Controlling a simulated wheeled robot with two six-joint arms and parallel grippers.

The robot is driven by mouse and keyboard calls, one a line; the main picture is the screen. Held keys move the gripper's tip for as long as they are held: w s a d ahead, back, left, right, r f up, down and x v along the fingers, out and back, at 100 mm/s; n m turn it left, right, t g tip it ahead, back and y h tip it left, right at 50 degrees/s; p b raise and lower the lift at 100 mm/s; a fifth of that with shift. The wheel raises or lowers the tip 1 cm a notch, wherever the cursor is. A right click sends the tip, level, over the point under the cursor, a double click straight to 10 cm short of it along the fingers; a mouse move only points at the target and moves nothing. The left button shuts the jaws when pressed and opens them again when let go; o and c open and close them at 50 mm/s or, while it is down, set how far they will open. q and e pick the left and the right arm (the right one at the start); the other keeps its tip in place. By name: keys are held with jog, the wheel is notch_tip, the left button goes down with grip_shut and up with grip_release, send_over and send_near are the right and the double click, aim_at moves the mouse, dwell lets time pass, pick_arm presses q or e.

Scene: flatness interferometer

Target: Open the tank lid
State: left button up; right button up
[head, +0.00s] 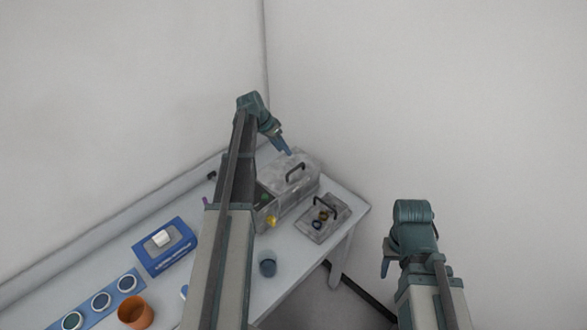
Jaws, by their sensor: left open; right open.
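The grey tank (293,208) stands toward the far right end of the table, partly hidden on its left by my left arm. A grey lid with a black arched handle (296,171) lies over its top and looks closed. My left gripper (286,151) is just behind and above the lid, near the handle but seemingly apart from it. Its fingers are small here; it is open and holds nothing that I can see. My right gripper (386,265) is open, off the table's right side, pointing down, with nothing visible in it.
A flat grey piece with a black handle (325,213) lies right of the tank. A dark cup (267,263) stands in front. A blue box (165,247), an orange cup (135,312) and a blue strip with round pieces (84,318) are at left. Walls rise behind the table.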

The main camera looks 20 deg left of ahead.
pick_arm(q)
jog(key=b+x, duration=0.8)
jog(key=x, duration=0.2)
jog(key=shift+w+d+f, duration=0.1)
jog(key=shift+f, duration=0.1)
grip_shut()
dwell(1.1)
